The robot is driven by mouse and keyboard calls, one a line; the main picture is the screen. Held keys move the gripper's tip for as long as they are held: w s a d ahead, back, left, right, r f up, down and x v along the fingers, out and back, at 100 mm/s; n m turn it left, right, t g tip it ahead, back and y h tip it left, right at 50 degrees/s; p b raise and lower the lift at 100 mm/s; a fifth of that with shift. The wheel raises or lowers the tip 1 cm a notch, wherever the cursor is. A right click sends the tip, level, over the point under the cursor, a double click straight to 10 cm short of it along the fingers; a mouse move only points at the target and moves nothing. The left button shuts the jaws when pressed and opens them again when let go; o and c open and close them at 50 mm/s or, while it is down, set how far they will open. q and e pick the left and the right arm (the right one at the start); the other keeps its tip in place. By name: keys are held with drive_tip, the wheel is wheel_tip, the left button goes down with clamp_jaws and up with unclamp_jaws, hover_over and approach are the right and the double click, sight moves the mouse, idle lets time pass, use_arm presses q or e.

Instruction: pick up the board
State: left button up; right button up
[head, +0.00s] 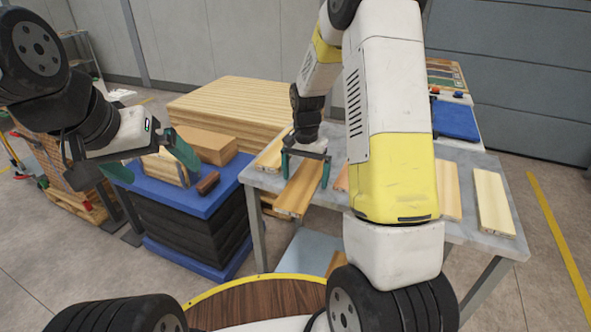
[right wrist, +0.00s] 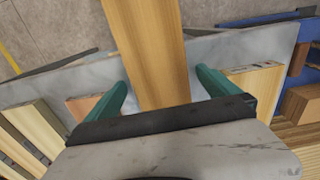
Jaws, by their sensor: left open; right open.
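A light wooden board (head: 297,197) lies on the grey table, its near end sticking out past the front edge. In the right wrist view the board (right wrist: 152,50) runs between the two green fingers. My right gripper (head: 305,172) is open, with one finger on each side of the board. I see gaps between the board and the fingers; how far the fingertips are from the tabletop is hard to tell. My left gripper (head: 150,163) is open and empty above the blue lift table at left.
The grey table (head: 463,230) carries several other boards, including one at the right (head: 493,203). The blue lift table (head: 225,185) holds wooden blocks (head: 207,146) and a small brown piece (head: 208,183). A large timber stack (head: 235,98) stands behind. My right arm hides the table's middle.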

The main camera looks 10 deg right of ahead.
drive_tip(key=c, duration=1.7)
drive_tip(key=shift+r, duration=0.2)
